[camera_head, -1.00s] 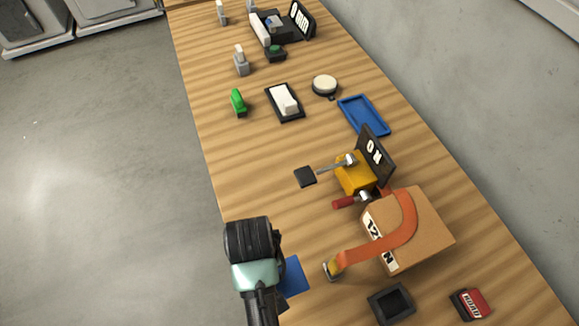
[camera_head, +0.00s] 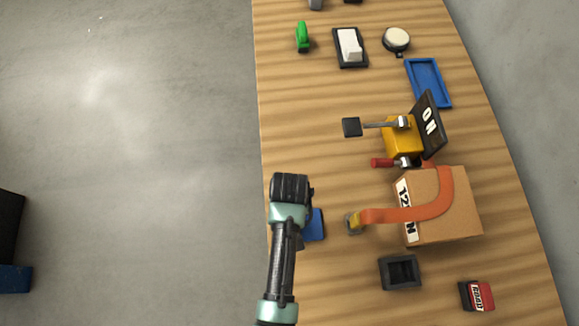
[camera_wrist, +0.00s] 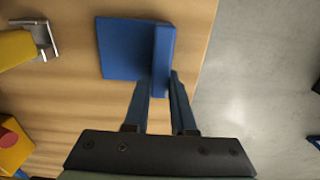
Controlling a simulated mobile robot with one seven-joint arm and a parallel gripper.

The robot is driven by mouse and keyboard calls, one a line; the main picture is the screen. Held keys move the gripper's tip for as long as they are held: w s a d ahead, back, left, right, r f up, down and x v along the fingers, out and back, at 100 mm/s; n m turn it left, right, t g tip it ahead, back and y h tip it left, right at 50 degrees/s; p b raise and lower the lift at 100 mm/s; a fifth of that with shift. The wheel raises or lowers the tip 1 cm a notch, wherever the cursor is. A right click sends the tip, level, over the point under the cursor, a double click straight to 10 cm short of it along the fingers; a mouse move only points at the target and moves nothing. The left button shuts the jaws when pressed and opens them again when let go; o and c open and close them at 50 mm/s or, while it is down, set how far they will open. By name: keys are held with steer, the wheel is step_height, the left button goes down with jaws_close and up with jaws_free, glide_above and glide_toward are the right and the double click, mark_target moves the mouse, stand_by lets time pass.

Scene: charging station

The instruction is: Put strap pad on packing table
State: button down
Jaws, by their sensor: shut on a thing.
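The strap pad, a blue L-shaped piece (camera_wrist: 125,48), is between the fingertips of my gripper (camera_wrist: 162,88) in the wrist view, near the table edge. My gripper is shut on its upright flange. In the head view the blue pad (camera_head: 315,226) shows partly beside my dark wrist, which hides the fingers. The packing table (camera_head: 310,120) is a long wood-grain top. The pad is over its left edge zone; whether it touches the top is unclear.
A cardboard box (camera_head: 455,218) with an orange strap (camera_head: 400,214) stands to the right. Near it are a yellow clamp device (camera_head: 402,140), a black square holder (camera_head: 400,272) and a red-black block (camera_head: 477,296). A blue tray (camera_head: 428,82) lies farther back. Bare floor is left.

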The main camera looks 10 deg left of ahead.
steer(key=c, duration=0.7)
jaws_free()
steer(key=shift+f, duration=0.1)
steer(key=shift+c, duration=0.2)
